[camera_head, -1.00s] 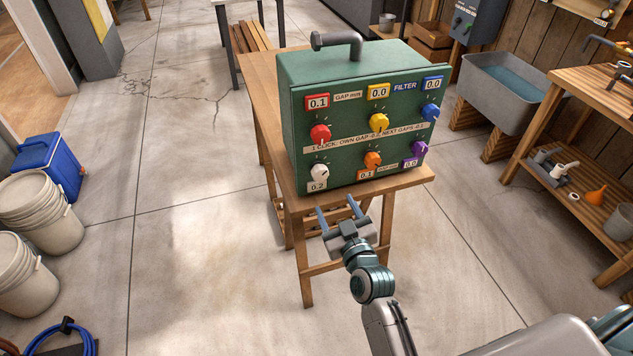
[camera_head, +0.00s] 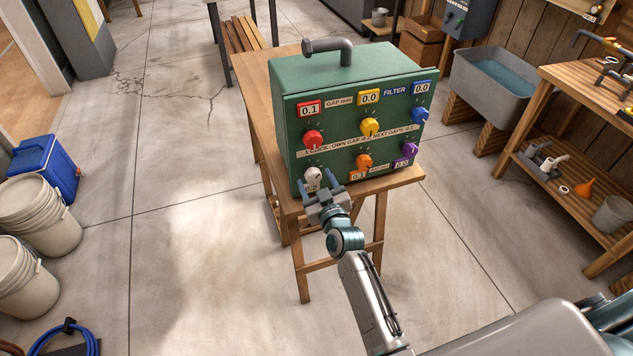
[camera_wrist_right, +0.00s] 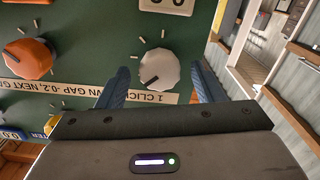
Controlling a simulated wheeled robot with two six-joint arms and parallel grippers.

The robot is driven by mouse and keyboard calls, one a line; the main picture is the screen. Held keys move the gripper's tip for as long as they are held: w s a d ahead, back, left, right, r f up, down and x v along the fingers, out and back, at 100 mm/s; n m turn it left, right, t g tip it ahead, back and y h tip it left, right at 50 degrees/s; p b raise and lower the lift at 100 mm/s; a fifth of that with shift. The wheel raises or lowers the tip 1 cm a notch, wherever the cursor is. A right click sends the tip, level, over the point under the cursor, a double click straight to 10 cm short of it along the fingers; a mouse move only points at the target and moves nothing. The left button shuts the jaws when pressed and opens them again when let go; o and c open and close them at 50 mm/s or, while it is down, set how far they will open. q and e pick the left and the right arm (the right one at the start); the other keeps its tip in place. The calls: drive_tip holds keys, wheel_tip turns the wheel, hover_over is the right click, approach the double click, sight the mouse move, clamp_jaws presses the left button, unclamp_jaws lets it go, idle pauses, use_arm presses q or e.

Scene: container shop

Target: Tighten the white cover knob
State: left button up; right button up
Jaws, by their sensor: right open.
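The green filter box (camera_head: 345,85) stands on a wooden table. Its white knob (camera_head: 314,174) is at the lower left of the front panel, with a white display (camera_head: 311,186) under it, partly hidden by my gripper. My right gripper (camera_head: 317,186) is open just in front of the white knob. In the right wrist view the white knob (camera_wrist_right: 159,69) shows between and beyond the two blue fingers (camera_wrist_right: 163,84), with a dark pointer line on it. I see no clear contact. My left gripper is not in view.
The panel also has a red knob (camera_head: 313,140), a yellow knob (camera_head: 370,127), an orange knob (camera_head: 364,161), a blue knob (camera_head: 419,115) and a purple knob (camera_head: 409,150). The orange knob is the closest neighbour on the right. The wooden table (camera_head: 250,95) has bare top left of the box.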

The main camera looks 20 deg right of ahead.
drive_tip(key=c, duration=1)
drive_tip(key=shift+m, duration=0.3)
drive_tip(key=m, duration=0.4)
drive_tip(key=shift+p, duration=0.35)
drive_tip(key=shift+m, duration=2)
drive_tip(key=o, duration=1)
drive_tip(key=shift+s, duration=0.1)
